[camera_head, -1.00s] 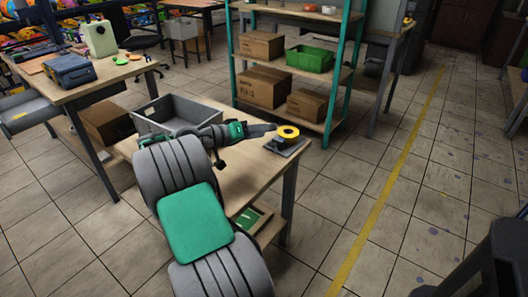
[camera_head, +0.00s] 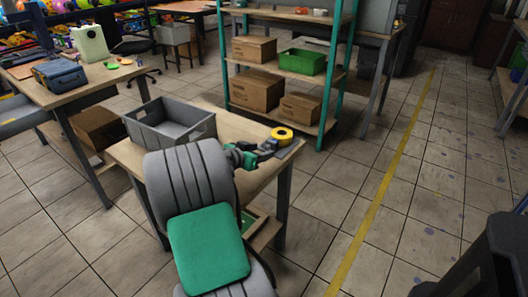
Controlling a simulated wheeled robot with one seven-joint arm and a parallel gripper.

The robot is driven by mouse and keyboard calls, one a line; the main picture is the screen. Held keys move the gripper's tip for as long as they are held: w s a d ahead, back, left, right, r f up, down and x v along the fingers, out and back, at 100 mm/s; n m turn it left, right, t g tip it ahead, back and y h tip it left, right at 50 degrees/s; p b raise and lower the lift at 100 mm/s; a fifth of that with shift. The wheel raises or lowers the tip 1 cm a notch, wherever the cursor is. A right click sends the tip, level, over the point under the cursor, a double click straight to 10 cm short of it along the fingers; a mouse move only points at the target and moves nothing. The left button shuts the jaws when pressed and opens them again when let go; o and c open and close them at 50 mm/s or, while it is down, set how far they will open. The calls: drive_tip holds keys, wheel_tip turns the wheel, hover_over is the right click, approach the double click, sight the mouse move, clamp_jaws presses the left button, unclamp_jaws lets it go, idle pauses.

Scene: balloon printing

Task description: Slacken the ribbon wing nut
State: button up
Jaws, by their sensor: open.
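A yellow ring-shaped roll (camera_head: 282,133) lies on a dark flat base (camera_head: 287,149) at the right end of the wooden table. It may be the ribbon; I cannot make out the wing nut, which is too small or hidden. My gripper (camera_head: 268,148) is just left of the roll, low over the table end, close to the dark base. Its jaws are open. My own grey and green arm hides much of the table's front. Whether a finger touches the roll or the base, I cannot tell.
A grey open crate (camera_head: 168,124) stands on the table's left part, left of my arm. Behind is a green-framed shelf (camera_head: 335,75) with cardboard boxes (camera_head: 256,90) and a green bin (camera_head: 306,61). Floor (camera_head: 320,205) is clear to the right.

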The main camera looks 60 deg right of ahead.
sight(267, 148)
drive_tip(key=x, duration=0.2)
drive_tip(key=shift+d+f, duration=0.1)
drive_tip(key=shift+d, duration=0.3)
drive_tip(key=shift+c, duration=0.5)
drive_tip(key=shift+s, duration=0.1)
clamp_jaws()
